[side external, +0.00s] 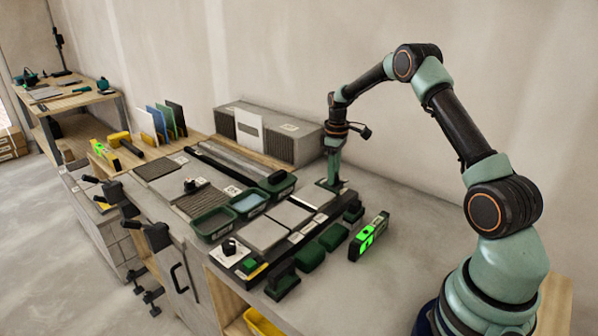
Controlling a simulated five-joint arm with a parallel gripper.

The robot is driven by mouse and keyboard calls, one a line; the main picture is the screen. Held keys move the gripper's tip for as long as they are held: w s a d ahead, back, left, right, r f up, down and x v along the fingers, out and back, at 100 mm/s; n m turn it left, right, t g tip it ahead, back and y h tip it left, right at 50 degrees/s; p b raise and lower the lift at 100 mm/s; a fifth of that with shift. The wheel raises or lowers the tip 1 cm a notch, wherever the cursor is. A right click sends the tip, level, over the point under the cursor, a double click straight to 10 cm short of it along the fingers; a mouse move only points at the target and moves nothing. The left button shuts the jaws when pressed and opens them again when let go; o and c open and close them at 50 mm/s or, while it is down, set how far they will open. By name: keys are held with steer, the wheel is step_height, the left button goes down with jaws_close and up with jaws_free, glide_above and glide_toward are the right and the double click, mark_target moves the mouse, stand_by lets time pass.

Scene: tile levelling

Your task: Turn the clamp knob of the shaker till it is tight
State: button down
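My gripper (331,183) points down at the far right end of the black-framed work board, close to its surface. Its fingers are too small to tell whether they are open or shut, or whether they touch anything. A black knob (229,246) stands on a white plate at the front left of the board. Another small black knob-like piece (190,185) sits on the grey tiles further back. I cannot tell which of these, if either, is the shaker's clamp knob. My gripper is well apart from both.
A green-lit device (369,237) stands on the bench right of the board. A grey block (285,140) is against the wall. Black-handled clamps (157,237) grip the front left edge.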

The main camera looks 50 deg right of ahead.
steer(key=shift+m, duration=0.3)
steer(key=m, duration=1)
steer(key=shift+m, duration=0.3)
steer(key=m, duration=1.1)
steer(key=shift+r, duration=0.1)
steer(key=shift+m, duration=0.5)
steer(key=c, duration=0.5)
jaws_free()
